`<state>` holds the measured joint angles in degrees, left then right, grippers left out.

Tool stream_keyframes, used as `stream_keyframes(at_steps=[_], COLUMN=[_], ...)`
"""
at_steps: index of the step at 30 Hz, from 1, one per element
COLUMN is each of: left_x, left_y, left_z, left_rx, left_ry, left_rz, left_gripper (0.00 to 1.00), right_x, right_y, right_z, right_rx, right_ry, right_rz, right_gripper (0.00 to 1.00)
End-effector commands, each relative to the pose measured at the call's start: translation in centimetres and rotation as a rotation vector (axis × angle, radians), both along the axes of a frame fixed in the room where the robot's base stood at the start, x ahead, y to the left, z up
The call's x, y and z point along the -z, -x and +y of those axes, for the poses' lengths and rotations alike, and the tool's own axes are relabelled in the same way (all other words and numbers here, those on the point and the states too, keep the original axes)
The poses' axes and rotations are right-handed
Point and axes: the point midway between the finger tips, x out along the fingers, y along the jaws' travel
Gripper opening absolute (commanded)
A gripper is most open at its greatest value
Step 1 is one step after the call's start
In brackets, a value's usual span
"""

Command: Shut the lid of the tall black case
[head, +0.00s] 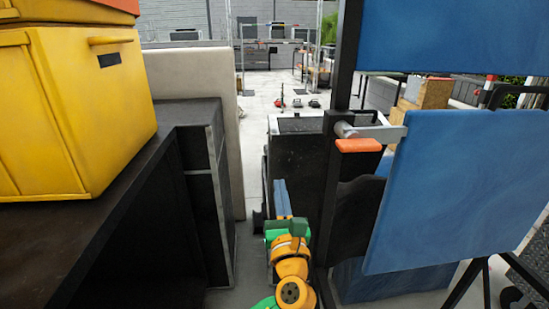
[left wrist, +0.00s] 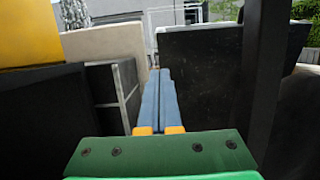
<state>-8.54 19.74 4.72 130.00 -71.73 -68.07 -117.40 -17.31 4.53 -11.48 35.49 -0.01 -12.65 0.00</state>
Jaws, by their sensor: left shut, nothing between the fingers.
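A tall black case (head: 298,165) stands ahead of my left gripper, in the middle of the head view. Its top (head: 303,125) shows as a dark panel with a pale rim; I cannot tell how far its lid is open. In the left wrist view its dark side (left wrist: 205,85) rises just right of my fingers. My left gripper (head: 281,188) is shut and empty, its blue fingers together and pointing forward, low beside the case's left side. In the left wrist view the fingers (left wrist: 158,76) meet at the tips. Contact with the case is unclear. My right gripper is out of view.
A yellow box (head: 85,120) sits on a black surface (head: 120,200) at left. A dark metal-edged cabinet (head: 212,165) and beige panel (head: 200,80) bound a narrow gap. A black post (head: 340,90) and blue padded panels (head: 445,180) crowd the right.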

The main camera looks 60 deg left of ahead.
Motion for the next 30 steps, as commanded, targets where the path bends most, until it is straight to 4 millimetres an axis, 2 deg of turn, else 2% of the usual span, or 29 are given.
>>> stream_keyframes(at_steps=[1,9,15,21,30], left_x=[-0.6,-2.0,-2.9,-3.1,-3.1], left_y=[-0.4,-3.1,-4.6,-5.3,-5.4], left_z=[0.9,6.0,9.1,10.3,10.4], left_rx=[-0.002,-0.001,0.0,0.002,0.003], left_ry=[-0.003,0.001,0.005,0.007,0.007], left_rz=[-0.001,-0.001,-0.002,-0.003,-0.003], left_gripper=[0.0,0.0,0.0,0.0,0.0], right_x=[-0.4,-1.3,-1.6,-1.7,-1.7], right_y=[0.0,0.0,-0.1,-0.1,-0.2], right_z=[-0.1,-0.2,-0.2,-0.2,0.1], right_rx=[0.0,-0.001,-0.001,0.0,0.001], right_ry=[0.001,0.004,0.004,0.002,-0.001], right_rz=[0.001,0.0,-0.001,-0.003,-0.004], right_gripper=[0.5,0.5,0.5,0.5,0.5])
